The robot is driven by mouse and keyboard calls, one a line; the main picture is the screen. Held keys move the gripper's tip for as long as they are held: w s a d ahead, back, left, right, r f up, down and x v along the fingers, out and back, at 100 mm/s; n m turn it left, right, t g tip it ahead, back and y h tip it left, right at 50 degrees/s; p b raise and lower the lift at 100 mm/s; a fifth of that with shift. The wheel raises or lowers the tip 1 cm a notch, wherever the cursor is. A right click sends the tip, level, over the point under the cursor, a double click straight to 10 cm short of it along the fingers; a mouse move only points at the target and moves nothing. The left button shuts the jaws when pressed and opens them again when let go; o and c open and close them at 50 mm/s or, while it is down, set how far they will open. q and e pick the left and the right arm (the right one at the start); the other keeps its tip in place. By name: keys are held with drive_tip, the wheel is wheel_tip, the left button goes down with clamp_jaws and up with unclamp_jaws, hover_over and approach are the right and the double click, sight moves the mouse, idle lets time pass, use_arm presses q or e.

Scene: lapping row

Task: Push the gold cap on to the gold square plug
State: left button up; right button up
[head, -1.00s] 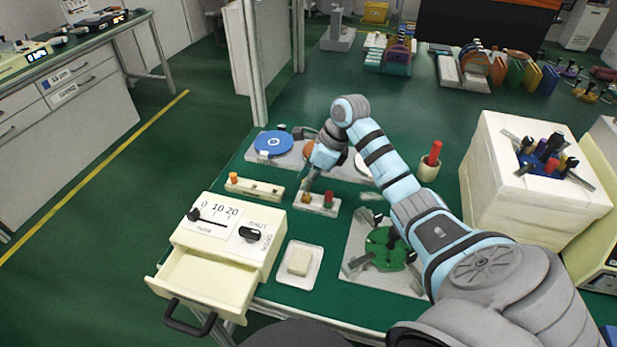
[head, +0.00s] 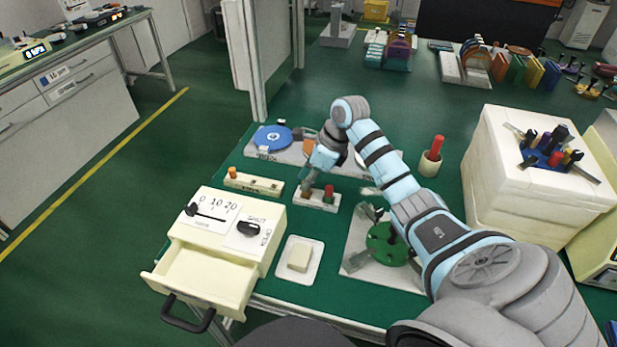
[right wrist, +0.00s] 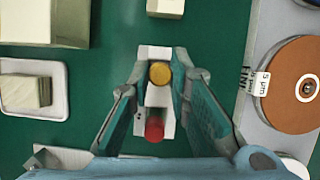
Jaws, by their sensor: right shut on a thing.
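The gold cap (right wrist: 160,74) shows as a round gold top between the fingertips of my right gripper (right wrist: 160,66) in the right wrist view. My right gripper is shut on it, over one end of a small white block (right wrist: 155,52). In the head view my right gripper (head: 306,187) reaches down to the left end of that block (head: 316,205). The gold square plug is not seen apart from the cap; cap and fingers hide that spot. A red piece (right wrist: 154,130) stands at the block's other end. My left gripper is out of view.
A cream strip with an orange piece (head: 233,173) is left of the block. An open drawer unit (head: 215,250), a white dish with a pale block (head: 298,258) and a green disc fixture (head: 385,243) stand nearer. Lapping discs (head: 273,138) lie behind. A white box (head: 535,185) is right.

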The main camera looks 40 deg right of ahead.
drive_tip(key=shift+f, duration=0.2)
drive_tip(key=o, duration=0.8)
drive_tip(key=shift+o, duration=0.2)
drive_tip(key=shift+r, duration=0.15)
drive_tip(key=v, duration=1.1)
drive_tip(key=shift+r, duration=0.4)
drive_tip(key=shift+d, duration=0.15)
